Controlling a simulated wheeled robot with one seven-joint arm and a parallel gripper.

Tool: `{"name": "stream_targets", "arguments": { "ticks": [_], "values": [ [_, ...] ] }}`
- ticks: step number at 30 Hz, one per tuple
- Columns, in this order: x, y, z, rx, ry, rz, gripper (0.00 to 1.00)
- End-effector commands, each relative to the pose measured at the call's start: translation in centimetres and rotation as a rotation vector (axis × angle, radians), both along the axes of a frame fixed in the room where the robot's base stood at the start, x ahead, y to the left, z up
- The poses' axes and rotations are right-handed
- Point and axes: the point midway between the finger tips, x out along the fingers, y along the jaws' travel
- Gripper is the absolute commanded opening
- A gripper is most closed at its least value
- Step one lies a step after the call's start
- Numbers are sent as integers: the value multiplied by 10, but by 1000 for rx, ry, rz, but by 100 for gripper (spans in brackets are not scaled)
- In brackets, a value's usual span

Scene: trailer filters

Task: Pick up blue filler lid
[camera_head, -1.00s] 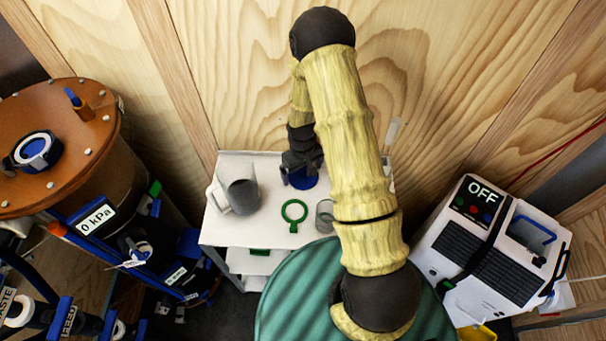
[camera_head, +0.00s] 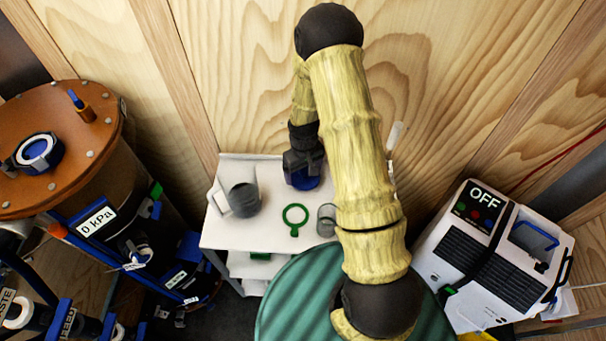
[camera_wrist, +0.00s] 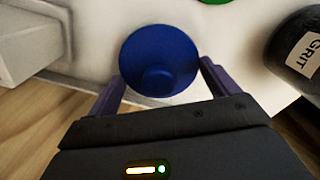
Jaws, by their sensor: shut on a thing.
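The blue filler lid (camera_wrist: 158,58) is a round blue disc with a raised round knob. In the wrist view it sits between the two fingers of my gripper (camera_wrist: 160,88), which is shut on it. In the head view the lid (camera_head: 304,179) shows beside my gripper (camera_head: 302,172) at the back of the white cart top (camera_head: 262,229). I cannot tell whether the lid still touches the cart.
The wooden wall (camera_head: 235,75) is close behind.

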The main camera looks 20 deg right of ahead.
Motion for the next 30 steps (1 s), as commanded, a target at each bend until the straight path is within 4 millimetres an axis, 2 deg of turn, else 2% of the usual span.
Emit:
{"name": "stream_targets", "arguments": {
  "ticks": [9, 13, 18, 30],
  "values": [
    [1, 0, 56, 0, -5, 0, 64],
    [0, 1, 71, 1, -2, 3, 64],
    [0, 2, 79, 0, 0, 4, 64],
    [0, 1, 78, 0, 0, 2, 64]
  ]
}}
